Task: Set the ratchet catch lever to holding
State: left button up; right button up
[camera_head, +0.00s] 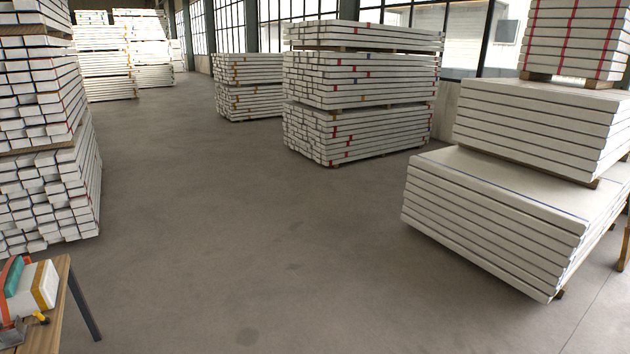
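No ratchet catch lever can be made out in the head view. Neither of my grippers is in the picture, so their state is hidden. At the lower left corner a wooden table (62,312) is partly in view. On it lie a white block with a tan band (38,288), a teal and orange item (13,277) and a small yellow-tipped tool (40,319), cut off by the picture edge.
Stacked white boards stand at the left (45,190), the middle back (355,95) and the right (500,215). A dark table leg (85,305) stands at the lower left. The grey concrete floor (250,220) between the stacks is clear.

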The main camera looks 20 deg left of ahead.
aim_at(43, 320)
jog(key=j+u, duration=0.15)
jog(key=u, duration=0.3)
jog(key=j+u, duration=0.15)
jog(key=u, duration=0.3)
jog(key=j+u, duration=0.15)
jog(key=u, duration=0.3)
jog(key=j+u, duration=0.1)
jog(key=u, duration=0.35)
jog(key=i+j+u, duration=0.1)
jog(key=u, duration=0.4)
jog(key=i+l+z, duration=0.1)
jog(key=i+l, duration=0.25)
jog(key=i+l+z, duration=0.1)
jog(key=i+l, duration=0.15)
jog(key=i, duration=0.3)
jog(key=i+l, duration=0.25)
jog(key=i, duration=0.2)
jog(key=i+l+z, duration=0.15)
jog(key=i, duration=0.35)
jog(key=l, duration=0.15)
